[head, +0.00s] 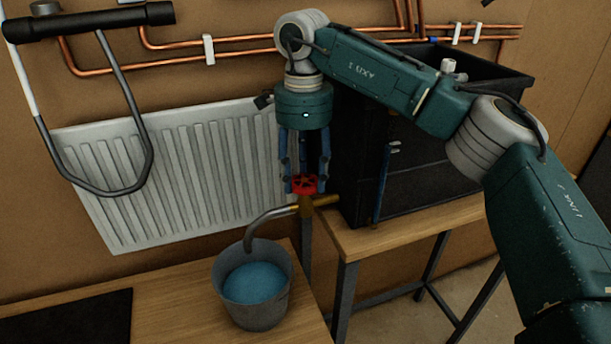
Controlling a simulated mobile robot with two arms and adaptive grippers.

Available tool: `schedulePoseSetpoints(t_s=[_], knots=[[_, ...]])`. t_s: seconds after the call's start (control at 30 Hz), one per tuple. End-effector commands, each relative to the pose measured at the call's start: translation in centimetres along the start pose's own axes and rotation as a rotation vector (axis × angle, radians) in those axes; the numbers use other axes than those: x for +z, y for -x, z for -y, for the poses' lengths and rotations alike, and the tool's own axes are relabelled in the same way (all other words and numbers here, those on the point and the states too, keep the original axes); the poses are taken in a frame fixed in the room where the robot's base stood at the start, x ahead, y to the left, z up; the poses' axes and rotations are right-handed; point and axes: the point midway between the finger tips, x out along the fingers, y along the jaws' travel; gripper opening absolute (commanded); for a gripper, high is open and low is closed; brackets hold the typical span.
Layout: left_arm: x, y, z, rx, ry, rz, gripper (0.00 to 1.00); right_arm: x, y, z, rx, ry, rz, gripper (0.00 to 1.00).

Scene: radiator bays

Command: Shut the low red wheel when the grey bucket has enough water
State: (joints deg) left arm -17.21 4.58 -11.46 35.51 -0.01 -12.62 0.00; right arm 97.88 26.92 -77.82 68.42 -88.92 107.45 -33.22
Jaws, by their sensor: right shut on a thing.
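The low red wheel (304,184) sits on top of a brass tap (306,206) at the middle of the head view. My right gripper (304,178) points down from above and is shut on the red wheel, its blue fingers on either side. A curved grey spout (268,228) runs from the tap to the left and ends over the bucket. The grey bucket (255,312) stands upright on the wooden bench and holds blue water (256,283) with its surface below the rim. I cannot make out a stream from the spout. My left gripper is not in view.
A white radiator (180,170) hangs on the wall behind the bucket, with copper pipes (180,45) above it. A black case (430,180) stands on the right-hand bench (390,232). A dark mat (70,318) lies at the front left. Bare bench lies around the bucket.

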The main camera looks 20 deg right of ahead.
Motion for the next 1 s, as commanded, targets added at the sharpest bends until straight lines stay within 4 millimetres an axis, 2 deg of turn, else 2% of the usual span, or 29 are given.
schedulePoseSetpoints(t_s=[0.4,0.93,0.97,1.0], knots=[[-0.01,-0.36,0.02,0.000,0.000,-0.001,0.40,0.38,-0.05,-0.03,0.001,-0.175,0.007,0.20],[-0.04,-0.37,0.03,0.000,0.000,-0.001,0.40,0.39,0.09,0.07,-0.003,-0.198,0.009,0.20],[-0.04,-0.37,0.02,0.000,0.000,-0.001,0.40,0.39,0.10,0.08,-0.003,-0.198,0.010,0.48],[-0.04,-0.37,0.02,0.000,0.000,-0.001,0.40,0.39,0.11,0.08,-0.003,-0.198,0.010,0.56]])
